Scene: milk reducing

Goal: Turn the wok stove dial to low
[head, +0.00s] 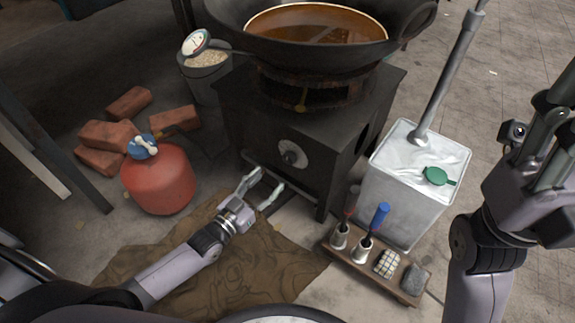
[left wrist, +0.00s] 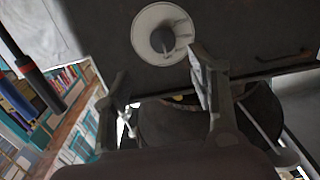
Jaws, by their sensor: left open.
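The wok stove (head: 305,150) is a dark metal box with a large black wok (head: 270,35) of brown liquid on top. Its dial (head: 292,153) is a round pale disc with a dark knob on the front face. In the left wrist view the dial (left wrist: 163,35) shows just beyond the fingers. My left gripper (head: 266,188) is open and empty, below and slightly left of the dial, apart from it. The fingers also show in the left wrist view (left wrist: 160,85). My right arm is at the right edge of the head view; its fingertips are cut off by the frame.
A red gas cylinder (head: 158,180) with a blue top stands left, by several bricks (head: 107,135). A silver canister (head: 405,190) stands right of the stove. A wooden tray (head: 345,256) with brushes lies in front of it. A brown cloth (head: 215,268) covers the floor below my left arm.

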